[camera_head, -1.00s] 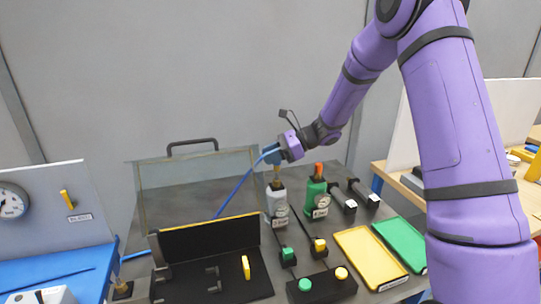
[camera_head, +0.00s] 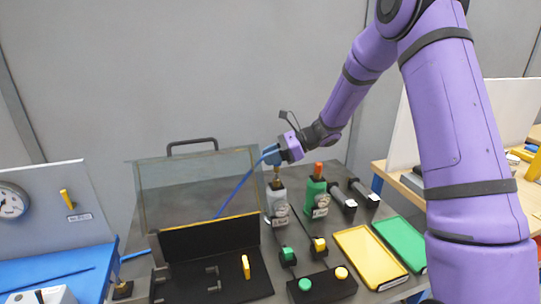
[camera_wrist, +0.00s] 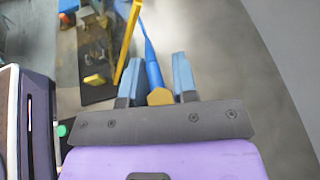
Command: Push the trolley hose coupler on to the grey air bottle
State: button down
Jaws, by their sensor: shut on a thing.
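The blue hose (camera_head: 236,194) runs from the gripper down to the left. In the wrist view the coupler (camera_wrist: 160,97) sits between the two blue fingers, with the hose leading away.
Yellow (camera_head: 370,254) and green (camera_head: 402,243) trays lie at right. A black button box (camera_head: 322,285) is in front. A black-handled tool (camera_head: 343,197) lies beside the green bottle.

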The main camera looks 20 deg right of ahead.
jog(key=shift+f, duration=1.35)
dwell(0.6)
jog(key=c, duration=0.8)
grip_release()
jog(key=v, duration=1.1)
jog(key=s+a+r+n+g+h, duration=0.1)
jog(key=s+a+r+n+h, duration=0.2)
jog(key=s+r+n, duration=0.45)
jog(key=s+a+r+n+g+h, duration=0.1)
jog(key=s+a+r+n+h, duration=0.25)
jog(key=s, duration=0.65)
jog(key=s+d+r+n+t+h, duration=0.2)
jog(key=s+n+h, duration=0.1)
jog(key=s, duration=0.6)
jog(key=s+d+r+n+t+h, duration=0.2)
jog(key=s+n, duration=0.3)
jog(key=s, duration=0.4)
jog(key=shift+s+d+r+n+t+h, duration=0.3)
jog(key=shift+s+d+r+h, duration=0.05)
jog(key=shift+r+h, duration=0.45)
